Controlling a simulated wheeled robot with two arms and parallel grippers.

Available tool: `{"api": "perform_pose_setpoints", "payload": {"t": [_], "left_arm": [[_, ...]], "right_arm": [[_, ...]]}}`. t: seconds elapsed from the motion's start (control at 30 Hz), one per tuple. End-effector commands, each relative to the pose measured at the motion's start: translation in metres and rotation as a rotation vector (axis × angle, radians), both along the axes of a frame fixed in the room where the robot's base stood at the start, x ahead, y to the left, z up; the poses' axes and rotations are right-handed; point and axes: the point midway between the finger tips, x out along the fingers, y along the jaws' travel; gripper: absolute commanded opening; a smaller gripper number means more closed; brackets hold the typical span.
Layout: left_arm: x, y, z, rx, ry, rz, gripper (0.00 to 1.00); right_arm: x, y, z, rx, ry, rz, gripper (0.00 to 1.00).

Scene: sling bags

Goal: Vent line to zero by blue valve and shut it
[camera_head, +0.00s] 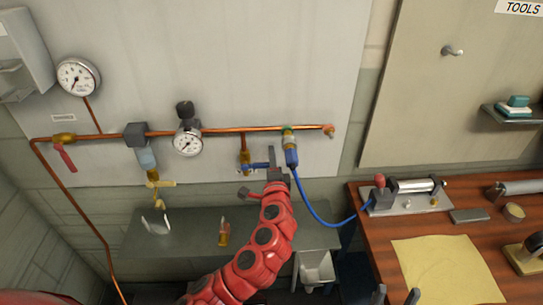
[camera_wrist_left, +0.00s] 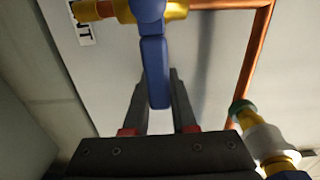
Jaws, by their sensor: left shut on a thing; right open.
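The blue valve handle (camera_head: 256,166) sits on a short brass branch under the copper line (camera_head: 228,130). In the left wrist view the blue handle (camera_wrist_left: 156,75) lies between my fingers. My left gripper (camera_head: 273,161) is shut on it; it also shows in the left wrist view (camera_wrist_left: 159,103). The round gauge on the line (camera_head: 187,141) and the larger gauge at upper left (camera_head: 77,76) are too small to read. My right gripper (camera_head: 397,294) is open at the bottom edge, only its fingertips visible.
A red lever (camera_head: 65,158) hangs from a brass valve at left. A blue hose (camera_head: 323,217) runs from a fitting beside my left gripper to a pump (camera_head: 411,195) on the wooden bench (camera_head: 466,225). A grey shelf (camera_head: 190,240) is below the line.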

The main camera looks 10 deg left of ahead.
Motion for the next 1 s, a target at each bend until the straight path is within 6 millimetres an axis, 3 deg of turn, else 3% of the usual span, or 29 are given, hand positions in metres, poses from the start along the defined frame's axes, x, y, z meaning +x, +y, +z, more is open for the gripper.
{"api": "perform_pose_setpoints", "payload": {"t": [0.6,0.63,0.77,0.8,1.0], "left_arm": [[-0.0001,-0.0006,-0.0044,0.039,0.013,-0.002,0.00],[-0.0001,-0.0006,-0.0044,0.039,0.013,-0.001,0.28],[-0.0001,-0.0004,-0.0042,0.039,0.013,-0.001,0.52],[-0.0001,-0.0003,-0.0041,0.039,0.012,-0.001,0.55],[0.0000,-0.0002,-0.0036,0.038,0.012,-0.001,0.55]], "right_arm": [[-0.0001,-0.0001,-0.0011,0.000,0.000,0.000,0.55],[0.0000,-0.0001,-0.0011,0.000,0.000,0.000,0.55],[0.0000,0.0000,-0.0012,0.000,0.000,0.000,0.55],[0.0000,0.0000,-0.0011,0.000,0.000,0.000,0.55],[0.0000,0.0000,-0.0011,0.000,0.000,0.000,0.55]]}}
